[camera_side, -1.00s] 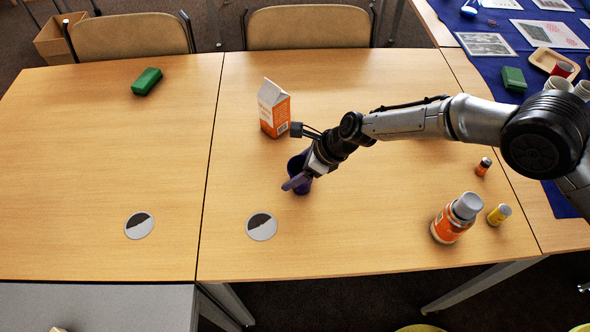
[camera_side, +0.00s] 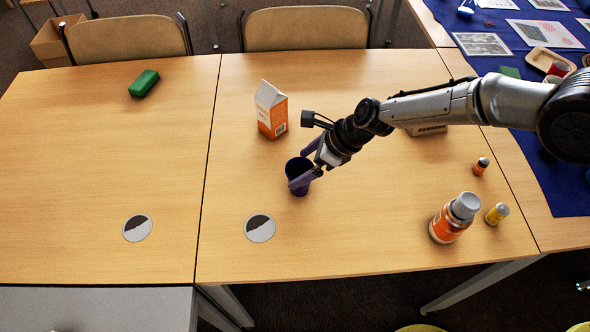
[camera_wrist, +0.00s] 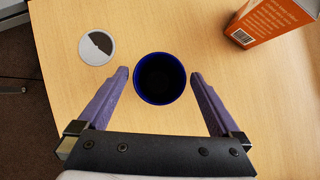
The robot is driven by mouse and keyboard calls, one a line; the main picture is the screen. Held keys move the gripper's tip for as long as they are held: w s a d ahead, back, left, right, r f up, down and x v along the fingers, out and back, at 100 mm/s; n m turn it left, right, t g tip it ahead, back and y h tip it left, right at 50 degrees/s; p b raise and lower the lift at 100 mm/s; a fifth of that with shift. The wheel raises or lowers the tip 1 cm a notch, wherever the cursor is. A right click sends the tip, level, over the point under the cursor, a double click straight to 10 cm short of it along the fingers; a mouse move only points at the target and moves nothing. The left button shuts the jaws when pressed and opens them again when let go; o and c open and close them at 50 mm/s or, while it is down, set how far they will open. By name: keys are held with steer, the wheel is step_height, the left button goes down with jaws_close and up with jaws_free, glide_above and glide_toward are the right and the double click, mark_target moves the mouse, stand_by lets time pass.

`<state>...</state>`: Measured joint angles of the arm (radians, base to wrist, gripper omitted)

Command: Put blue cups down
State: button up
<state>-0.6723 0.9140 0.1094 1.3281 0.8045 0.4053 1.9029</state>
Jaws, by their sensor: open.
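A dark blue cup (camera_side: 298,176) stands upright on the wooden table, near the middle of the right-hand section. In the wrist view the cup (camera_wrist: 160,78) shows its round open mouth from above, dark inside. In the wrist view the fingertips of my gripper (camera_wrist: 159,76) lie left and right of the cup, with a gap on each side. One finger covers a part of the cup in the side view.
An orange and white carton (camera_side: 271,110) stands behind the cup. An orange bottle (camera_side: 447,223) and two small bottles stand at the right. A green box (camera_side: 144,83) lies far left. Two round table inserts (camera_side: 259,228) are near the front edge. The left section is mostly clear.

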steer(key=v, duration=0.7)
steer(key=shift+d+r, duration=0.1)
steer(key=s+d+r+n+t+h, duration=0.1)
steer(key=s+d+r+n, duration=0.25)
steer(key=d+r, duration=0.4)
steer(key=s+d+r+n, duration=0.2)
steer(key=d+r+n, duration=0.3)
steer(key=d, duration=0.4)
steer(key=s+d+r+n+t+h, duration=0.1)
steer(key=s+d+r+n, duration=0.2)
steer(key=d+r, duration=0.45)
steer(key=s+d+n+t+h, duration=0.1)
steer(key=s+d+n+h, duration=0.3)
steer(key=s+d+n, duration=0.6)
steer(key=s+d, duration=0.7)
steer(key=s, duration=0.3)
steer(key=shift+s+d+f, duration=0.25)
